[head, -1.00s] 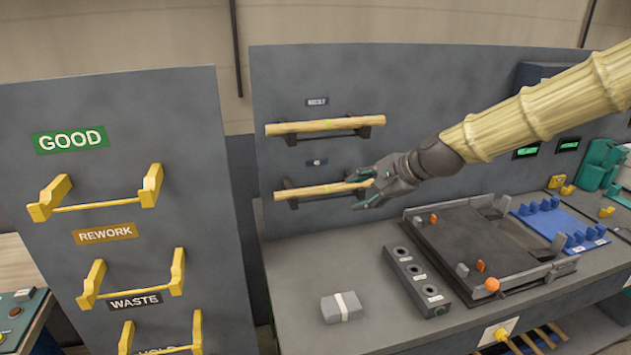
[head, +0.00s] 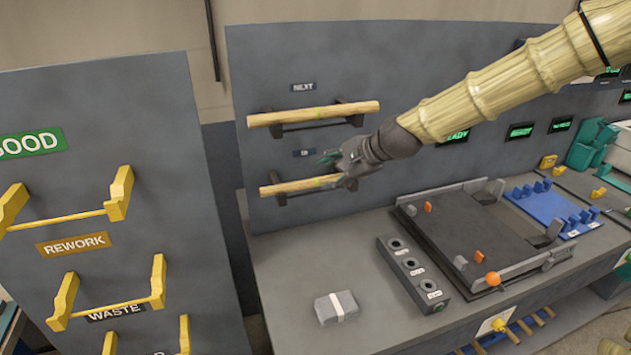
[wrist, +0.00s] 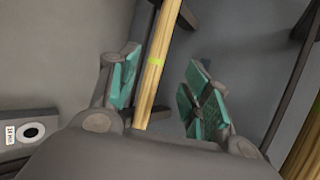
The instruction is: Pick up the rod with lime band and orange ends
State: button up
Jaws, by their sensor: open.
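Two pale wooden rods lie level on dark brackets on the grey wall panel. The upper rod (head: 285,115) and the lower rod (head: 288,187) each show a small lime band near the middle; no orange ends can be made out. My gripper (head: 338,167) is at the right part of the lower rod. In the wrist view a rod with a lime band (wrist: 158,45) runs between the two teal fingers of my open gripper (wrist: 164,88), nearer the left finger. A gap shows on the right side.
The upper rod and its bracket are close above my gripper. Below, the bench holds a grey block (head: 337,308), a box with round holes (head: 413,275) and a dark tray fixture (head: 470,240). A panel with yellow brackets (head: 120,193) stands left.

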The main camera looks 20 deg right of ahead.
aim_at(318, 181)
jog(key=shift+d+f+p+x, duration=0.2)
jog(key=shift+p+x, duration=0.3)
jog(key=shift+x, duration=0.45)
jog(key=shift+d+f+p+x, duration=0.15)
jog(key=shift+p+x, duration=0.3)
jog(key=shift+x, duration=1.5)
grip_shut()
